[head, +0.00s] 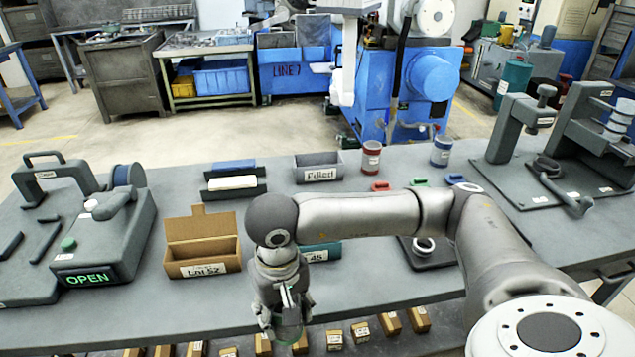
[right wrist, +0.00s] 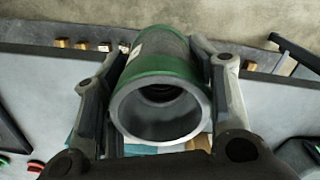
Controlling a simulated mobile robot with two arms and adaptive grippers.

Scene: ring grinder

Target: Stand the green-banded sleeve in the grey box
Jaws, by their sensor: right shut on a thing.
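The green-banded sleeve is in my right gripper (head: 284,308), low in the head view at the bench's front edge. In the right wrist view the sleeve (right wrist: 165,75) is a grey hollow cylinder with green bands and its open end towards the camera. My right gripper's fingers (right wrist: 160,85) are shut on its sides. In the head view only a small green part of the sleeve (head: 290,334) shows below the fingers. A grey box (head: 319,174) with a "Filled" label stands at the back middle of the bench, apart from the gripper. My left gripper is not in view.
A cardboard box (head: 203,266) stands left of my right gripper; a teal box (head: 324,253) is partly behind it. A grey machine (head: 110,240) with an "OPEN" display is at left. Red (head: 371,158) and blue (head: 441,152) labelled cups stand right of the grey box.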

